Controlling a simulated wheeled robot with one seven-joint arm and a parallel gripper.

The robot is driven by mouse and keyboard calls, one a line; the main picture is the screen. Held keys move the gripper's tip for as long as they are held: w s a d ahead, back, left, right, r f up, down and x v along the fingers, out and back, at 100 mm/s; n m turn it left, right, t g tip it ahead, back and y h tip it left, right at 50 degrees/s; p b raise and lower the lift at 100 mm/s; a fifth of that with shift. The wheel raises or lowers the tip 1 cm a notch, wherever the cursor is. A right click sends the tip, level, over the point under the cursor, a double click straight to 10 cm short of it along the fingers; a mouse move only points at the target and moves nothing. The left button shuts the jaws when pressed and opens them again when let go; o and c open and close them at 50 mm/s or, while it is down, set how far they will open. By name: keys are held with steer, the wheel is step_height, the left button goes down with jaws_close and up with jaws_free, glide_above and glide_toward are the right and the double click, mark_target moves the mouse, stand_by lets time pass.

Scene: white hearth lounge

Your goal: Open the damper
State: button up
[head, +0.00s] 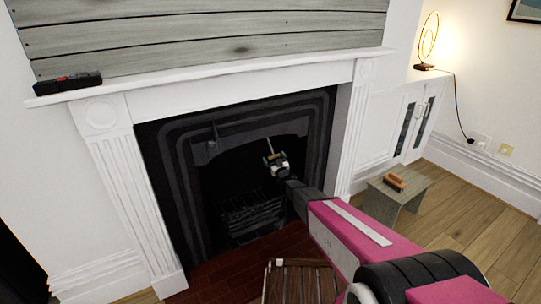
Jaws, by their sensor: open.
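The dark cast-iron fireplace (185,170) stands in a white surround, its opening black inside. A small grey lever-like piece (214,131) sticks out near the top left of the hood; it looks like the damper handle, but it is too small to be sure. My gripper (274,157) is at the end of my pink arm, in front of the upper right of the opening. It is open and appears empty, to the right of and below the grey piece, apart from it in the picture. The damper plate itself is not visible.
A fire grate (250,217) sits low in the opening. A slatted wooden item (297,283) stands on the red-tiled hearth (215,284). A small stool (398,194) with a brush-like item is at right. A black box (67,86) lies on the mantel (220,74).

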steer(key=s, duration=0.1)
steer(key=s+f, duration=0.1)
steer(key=s, duration=0.1)
steer(key=s+d+f, duration=0.1)
steer(key=shift+s, duration=0.15)
steer(key=shift+d, duration=0.2)
steer(key=c, duration=0.7)
steer(key=s+n, duration=0.1)
steer(key=d+n, duration=0.1)
steer(key=shift+s+d+r+n+g, duration=0.2)
steer(key=shift+s+r+n+g, duration=0.05)
steer(key=shift+s+n+g, duration=0.1)
steer(key=c, duration=1.1)
steer(key=s+d+n, duration=0.2)
steer(key=n, duration=0.2)
steer(key=s+d+n+g, duration=0.1)
steer(key=s+d+n, duration=0.1)
steer(key=n, duration=0.3)
steer(key=s+d+r+n+g, duration=0.1)
steer(key=s+d+n, duration=0.1)
steer(key=s+n, duration=0.2)
steer(key=shift+s+d+y, duration=0.1)
steer(key=shift+y, duration=0.3)
jaws_close()
steer(key=w+a+r+n, duration=0.1)
steer(key=w+a+n, duration=0.1)
steer(key=w+a, duration=0.5)
steer(key=w, duration=0.4)
steer(key=shift+a, duration=0.15)
